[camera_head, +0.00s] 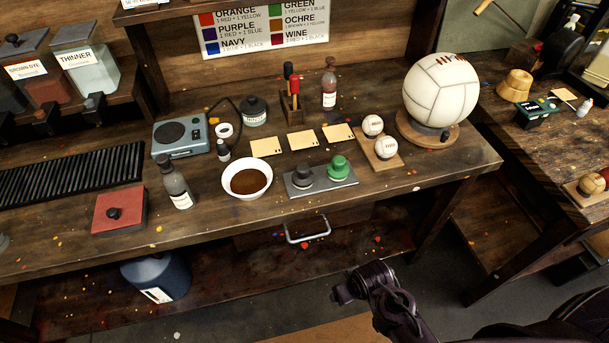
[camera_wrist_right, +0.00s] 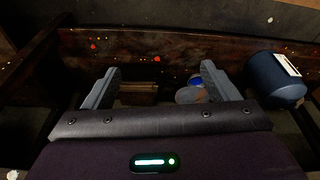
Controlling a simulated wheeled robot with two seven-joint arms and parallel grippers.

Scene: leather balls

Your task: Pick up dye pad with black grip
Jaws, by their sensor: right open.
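A dye pad with a dark, black-looking grip (camera_head: 303,176) stands on a small grey metal tray (camera_head: 322,186) near the front of the workbench. A similar pad with a green grip (camera_head: 338,166) stands to its right on the same tray. My right gripper (camera_wrist_right: 158,88) is open, with nothing between its fingers. In the head view my right arm's end (camera_head: 372,290) is in front of the bench and below its top, well apart from the tray. My left gripper is out of view.
A white bowl of brown dye (camera_head: 247,180) sits left of the tray, with a bottle (camera_head: 177,183) beyond it. Baseballs on a wooden board (camera_head: 383,152) are to the right. A drawer handle (camera_head: 307,230) juts below the bench edge. A blue jug (camera_head: 157,276) stands under the bench.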

